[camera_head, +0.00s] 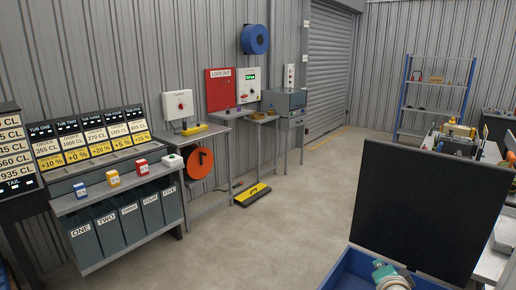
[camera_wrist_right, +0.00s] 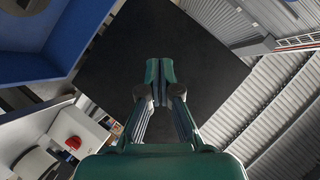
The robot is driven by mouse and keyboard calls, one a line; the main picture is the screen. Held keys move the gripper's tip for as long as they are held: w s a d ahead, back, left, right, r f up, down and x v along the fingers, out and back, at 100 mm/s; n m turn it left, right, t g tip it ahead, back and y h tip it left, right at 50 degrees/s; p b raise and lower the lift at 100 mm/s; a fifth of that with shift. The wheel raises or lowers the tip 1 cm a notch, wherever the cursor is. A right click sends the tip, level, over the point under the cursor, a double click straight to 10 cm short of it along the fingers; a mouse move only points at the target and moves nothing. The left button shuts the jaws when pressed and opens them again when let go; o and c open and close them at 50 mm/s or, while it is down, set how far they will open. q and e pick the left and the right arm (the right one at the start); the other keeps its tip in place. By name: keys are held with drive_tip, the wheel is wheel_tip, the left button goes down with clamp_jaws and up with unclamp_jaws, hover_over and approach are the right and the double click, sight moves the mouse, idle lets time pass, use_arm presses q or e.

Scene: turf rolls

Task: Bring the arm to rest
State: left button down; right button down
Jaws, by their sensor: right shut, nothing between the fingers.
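My right gripper (camera_head: 386,273) shows at the bottom right of the head view, partly cut off by the lower edge, beside a large black panel (camera_head: 430,207). In the wrist view its teal fingers (camera_wrist_right: 160,72) are closed together with nothing between them. The black panel (camera_wrist_right: 205,60) fills the middle of the wrist view behind the fingers. I cannot tell how far apart they are. My left gripper is not in view.
A blue bin (camera_head: 345,268) stands below the panel; a blue wall (camera_wrist_right: 50,40) shows in the wrist view. A grey bench (camera_head: 118,195) with tubs stands left. A yellow-black item (camera_head: 252,194) lies on the floor. The middle floor (camera_head: 300,205) is clear.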

drive_tip(key=s+a+f+n+g+y, duration=0.2)
drive_tip(key=s+a+f, duration=0.2)
drive_tip(key=f, duration=0.3)
drive_tip(key=s+a+f+n+g+y, duration=0.1)
drive_tip(key=s+a+f+n+g, duration=0.2)
drive_tip(key=f, duration=0.5)
drive_tip(key=s+a+f+n+g+y, duration=0.1)
drive_tip(key=s+a+f+n+y, duration=0.1)
drive_tip(key=s+a+f, duration=0.35)
drive_tip(key=s+a+f+n+g+y, duration=0.1)
drive_tip(key=s+a+f+n+g, duration=0.25)
drive_tip(key=s+f, duration=0.45)
drive_tip(key=s+a+f+n+g+y, duration=0.25)
drive_tip(key=s+a+f, duration=0.2)
drive_tip(key=s, duration=0.65)
wheel_tip(320, 180, down, 10)
drive_tip(key=m+b, duration=0.1)
drive_tip(key=b, duration=0.8)
drive_tip(key=shift+w+d+r+h+b, duration=0.25)
drive_tip(key=shift+w+d+h+b, duration=0.1)
drive_tip(key=shift+w+b, duration=0.1)
drive_tip(key=shift+a, duration=0.1)
